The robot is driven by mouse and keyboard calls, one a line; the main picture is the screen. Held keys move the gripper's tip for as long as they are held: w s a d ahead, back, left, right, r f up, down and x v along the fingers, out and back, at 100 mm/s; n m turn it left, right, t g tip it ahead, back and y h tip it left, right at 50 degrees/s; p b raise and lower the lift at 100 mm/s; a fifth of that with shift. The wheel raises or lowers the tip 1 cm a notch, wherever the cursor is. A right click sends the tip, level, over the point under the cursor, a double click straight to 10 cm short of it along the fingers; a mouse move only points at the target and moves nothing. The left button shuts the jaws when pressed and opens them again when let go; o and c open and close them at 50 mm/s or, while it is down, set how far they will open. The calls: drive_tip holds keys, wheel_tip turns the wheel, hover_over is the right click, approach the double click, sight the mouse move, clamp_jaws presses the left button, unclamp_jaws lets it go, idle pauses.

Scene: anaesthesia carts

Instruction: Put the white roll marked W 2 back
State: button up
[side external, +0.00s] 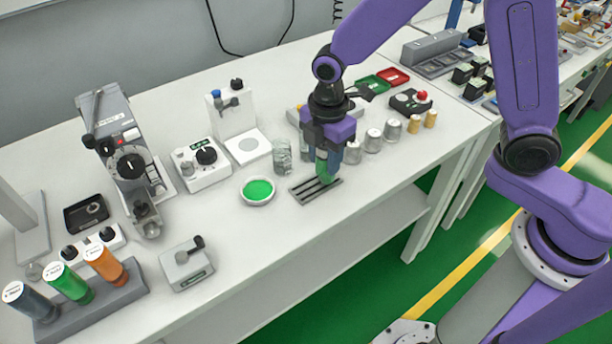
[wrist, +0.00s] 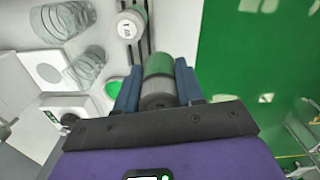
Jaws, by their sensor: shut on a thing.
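My gripper (side external: 325,165) is shut on a green and grey roll (wrist: 158,68), which sits between the blue fingers in the wrist view. No mark shows on this roll, and I cannot tell whether it is W 2. In the side view my gripper is low over the grey slotted rack (side external: 302,194); I cannot tell whether the held roll touches it. In the wrist view another roll (wrist: 128,28), green with a white marked end, stands by the dark slots; its mark is not clearly readable. Several silver-white rolls (side external: 373,141) stand right of my gripper, with gold ones (side external: 430,119) beyond.
A clear ribbed glass (side external: 282,157) and a green-filled dish (side external: 258,190) stand close left of my gripper. A white stand (side external: 236,122) is behind them. A holder (side external: 92,310) with dark, green and orange cylinders is front left. The table's front edge is near the rack.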

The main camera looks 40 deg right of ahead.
drive_tip(key=w+f, duration=0.1)
drive_tip(key=w+a+f, duration=0.1)
drive_tip(key=f, duration=0.1)
drive_tip(key=w+f, duration=0.1)
drive_tip(key=shift+w+a+f, duration=0.2)
drive_tip(key=shift+a+f, duration=0.2)
drive_tip(key=shift+w+a+f, duration=0.1)
drive_tip(key=shift+w+f, duration=0.1)
drive_tip(key=shift+f, duration=1.55)
drive_tip(key=shift+f, duration=0.15)
drive_tip(key=o, duration=1)
wheel_tip(320, 180, up, 12)
drive_tip(key=shift+r, duration=0.2)
